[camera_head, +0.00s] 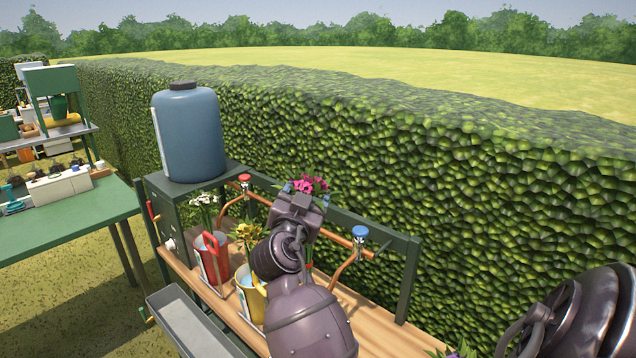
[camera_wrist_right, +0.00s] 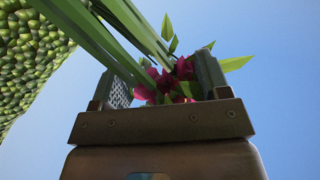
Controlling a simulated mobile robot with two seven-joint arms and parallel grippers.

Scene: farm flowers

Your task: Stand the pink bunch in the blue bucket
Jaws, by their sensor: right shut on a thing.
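The pink bunch (camera_head: 313,184) shows as pink blooms just above my right gripper (camera_head: 305,192) in the head view. In the right wrist view the pink blooms (camera_wrist_right: 172,85) and long green stems lie between the two fingers of the right gripper (camera_wrist_right: 165,82), which is shut on the bunch. The stems run toward the upper left of that view. In the head view a little green stem shows below the gripper, above the bench. I cannot make out the blue bucket; my right arm covers part of the bench. My left gripper is not in view.
A red bucket (camera_head: 223,268) with white flowers and a yellow bucket (camera_head: 247,303) with yellow flowers stand on the wooden bench (camera_head: 377,318). Copper pipes with a red tap (camera_head: 244,178) and a blue tap (camera_head: 360,231) rise behind. A blue tank (camera_head: 190,135) stands at left.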

